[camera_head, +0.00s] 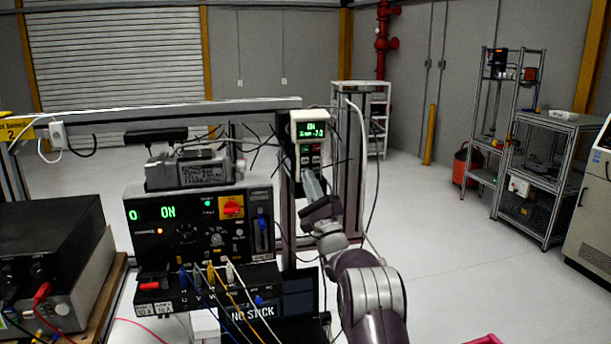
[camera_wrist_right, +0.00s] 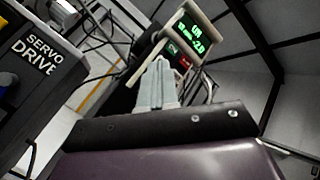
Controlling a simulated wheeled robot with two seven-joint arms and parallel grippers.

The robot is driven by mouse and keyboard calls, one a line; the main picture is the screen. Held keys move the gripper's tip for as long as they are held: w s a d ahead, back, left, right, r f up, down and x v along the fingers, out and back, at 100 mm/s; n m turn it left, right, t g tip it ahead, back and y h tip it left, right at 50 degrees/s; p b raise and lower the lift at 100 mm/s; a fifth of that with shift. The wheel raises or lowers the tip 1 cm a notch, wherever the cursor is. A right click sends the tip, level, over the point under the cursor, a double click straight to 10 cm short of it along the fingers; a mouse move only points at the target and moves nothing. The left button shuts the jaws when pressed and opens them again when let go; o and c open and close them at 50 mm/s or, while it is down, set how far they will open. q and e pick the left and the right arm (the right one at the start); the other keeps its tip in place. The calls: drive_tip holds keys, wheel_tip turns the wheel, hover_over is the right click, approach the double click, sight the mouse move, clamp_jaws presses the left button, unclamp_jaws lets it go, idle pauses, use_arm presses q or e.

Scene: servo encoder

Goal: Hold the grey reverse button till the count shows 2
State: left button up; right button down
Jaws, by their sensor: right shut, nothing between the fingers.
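A pale handheld control box (camera_head: 296,128) hangs on the upright post. Its green display (camera_head: 311,130) reads ON above a small negative number, too blurred to read surely; the display also shows in the right wrist view (camera_wrist_right: 195,33). A red button (camera_head: 316,148) is below the display. I cannot make out the grey reverse button; my fingers cover the lower part of the box. My right gripper (camera_head: 307,176) is shut and empty, its fingertips close to the box's lower face. The closed fingers (camera_wrist_right: 157,75) show in the wrist view; contact cannot be told. My left gripper is out of view.
The servo drive panel (camera_head: 150,232) stands left of the post, its display reading 0 and ON. Several coloured leads plug in below it. A black power unit (camera_head: 50,240) sits at the far left. Open floor (camera_head: 440,225) lies to the right.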

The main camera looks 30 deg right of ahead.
drive_tip(key=s+b, duration=0.2)
drive_tip(key=s+a+b, duration=0.1)
drive_tip(key=s+b, duration=0.1)
drive_tip(key=s, duration=0.1)
idle(0.4)
drive_tip(key=shift+w, duration=0.1)
